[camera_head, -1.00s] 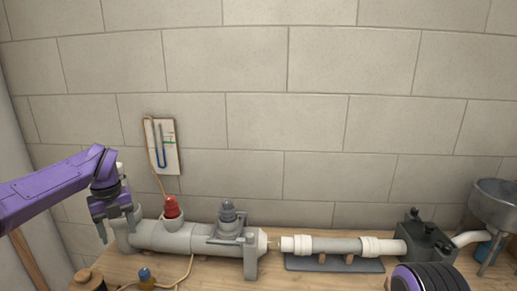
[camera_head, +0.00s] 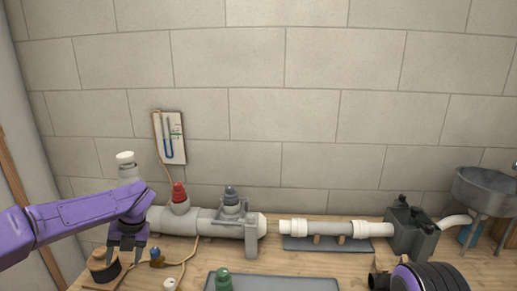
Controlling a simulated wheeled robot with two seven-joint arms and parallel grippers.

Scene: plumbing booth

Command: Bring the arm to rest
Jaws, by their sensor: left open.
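My left arm (camera_head: 75,217), purple, comes in from the left. Its dark grey left gripper (camera_head: 126,257) points down, open, with nothing seen between its fingers. The arm hides part of the pipe's left end.
The pipe run carries a red cap (camera_head: 179,192) and a grey cap (camera_head: 231,195). A white-ended pipe (camera_head: 325,229) leads to a dark grey box (camera_head: 410,232) and a metal basin (camera_head: 485,190). A grey tray (camera_head: 285,283) and a green bottle (camera_head: 223,279) are in front.

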